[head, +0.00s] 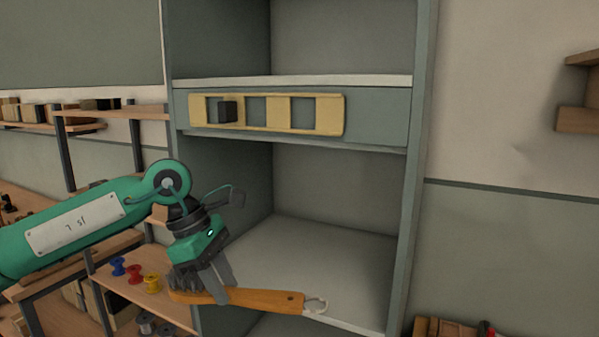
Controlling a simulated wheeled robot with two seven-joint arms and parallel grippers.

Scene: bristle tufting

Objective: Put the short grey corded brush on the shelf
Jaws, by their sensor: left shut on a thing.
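The brush (262,299) has an orange-brown wooden handle, a light cord loop at its right end and short grey bristles at its left end. My left gripper (217,289) is shut on the brush near its bristle end, with the brush roughly level. The brush shows in front of the lower opening of the grey shelf unit (423,150), overlapping the front edge of the pale shelf board (345,317). Whether it touches the board, I cannot tell. My right gripper is not in view.
The shelf board's visible surface (320,250) is empty. Blue, red and yellow spools (135,274) stand on a wooden rack at left. A wooden box (450,328) shows at lower right.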

